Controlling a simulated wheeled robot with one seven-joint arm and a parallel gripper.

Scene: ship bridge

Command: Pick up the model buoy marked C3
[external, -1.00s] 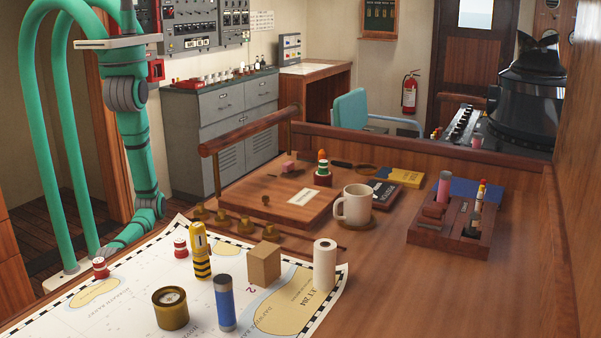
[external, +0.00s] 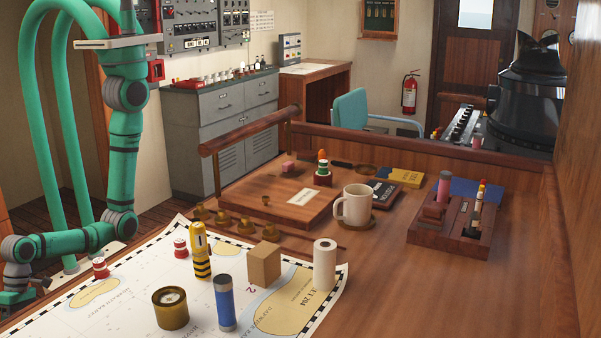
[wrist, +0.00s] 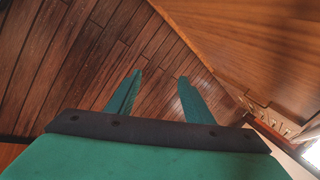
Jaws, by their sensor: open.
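Several buoy-like models stand in the external view, but I cannot read C3 on any of them. A yellow-and-black one (external: 201,256) stands upright on the chart. Two small red-and-white ones, one at the chart's left (external: 100,268) and one farther back (external: 180,247), are on the chart too. My gripper (wrist: 158,84) is open and empty in the wrist view, over the plank floor. In the external view it is low at the far left, beside the table, apart from all the models.
The chart (external: 125,312) also bears a brass instrument (external: 171,308), a blue cylinder (external: 224,303), a cardboard-brown block (external: 264,264) and a white roll (external: 324,264). A mug (external: 354,205) and a wooden rack (external: 450,242) stand farther right. The table's front right is clear.

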